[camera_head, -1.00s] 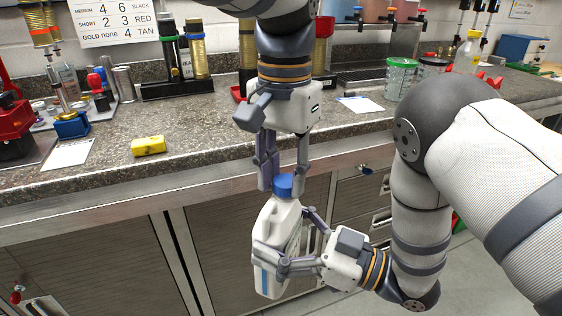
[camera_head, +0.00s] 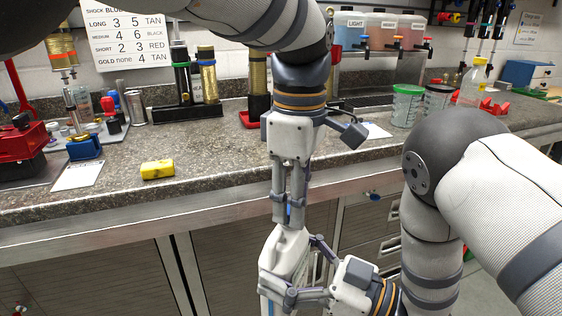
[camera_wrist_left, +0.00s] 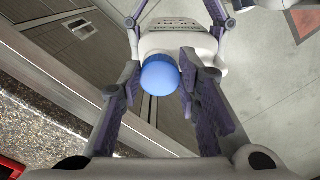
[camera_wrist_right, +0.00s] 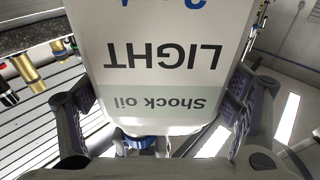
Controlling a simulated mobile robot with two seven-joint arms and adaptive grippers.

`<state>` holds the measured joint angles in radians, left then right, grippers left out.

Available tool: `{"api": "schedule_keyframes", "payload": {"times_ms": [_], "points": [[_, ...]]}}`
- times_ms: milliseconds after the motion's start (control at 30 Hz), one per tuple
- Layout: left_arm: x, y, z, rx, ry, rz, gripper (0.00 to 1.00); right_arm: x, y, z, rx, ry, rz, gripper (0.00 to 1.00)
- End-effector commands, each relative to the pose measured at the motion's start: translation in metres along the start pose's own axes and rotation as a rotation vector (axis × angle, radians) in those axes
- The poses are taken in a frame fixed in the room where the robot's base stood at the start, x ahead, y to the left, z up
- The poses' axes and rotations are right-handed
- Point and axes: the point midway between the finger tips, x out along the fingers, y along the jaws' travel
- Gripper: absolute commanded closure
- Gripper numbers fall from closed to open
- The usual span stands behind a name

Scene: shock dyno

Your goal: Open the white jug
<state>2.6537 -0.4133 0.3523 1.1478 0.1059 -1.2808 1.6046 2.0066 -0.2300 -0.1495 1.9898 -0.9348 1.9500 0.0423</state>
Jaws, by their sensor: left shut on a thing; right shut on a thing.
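The white jug (camera_head: 285,253) is held upright, slightly tilted, in front of the counter. My right gripper (camera_head: 300,272) is shut around its body from the right. The right wrist view shows its label, upside down, reading "Shock oil LIGHT" (camera_wrist_right: 165,75). My left gripper (camera_head: 290,203) points down above the jug and is shut on the blue cap (camera_head: 290,208), which its fingers mostly hide. In the left wrist view the round blue cap (camera_wrist_left: 160,77) sits between the fingers, in front of the jug (camera_wrist_left: 175,38). I cannot tell whether cap and neck touch.
Cabinet doors (camera_head: 95,275) and drawers are close behind the jug.

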Motion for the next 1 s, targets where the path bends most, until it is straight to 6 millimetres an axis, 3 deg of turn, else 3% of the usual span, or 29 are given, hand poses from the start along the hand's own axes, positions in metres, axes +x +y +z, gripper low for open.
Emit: {"api": "schedule_keyframes", "payload": {"times_ms": [1000], "points": [[-0.024, -0.001, 0.000, 0.002, 0.002, -0.001, 1.00, 0.000, 0.001, -0.002, -0.002, 0.002, 0.003, 0.94]]}}
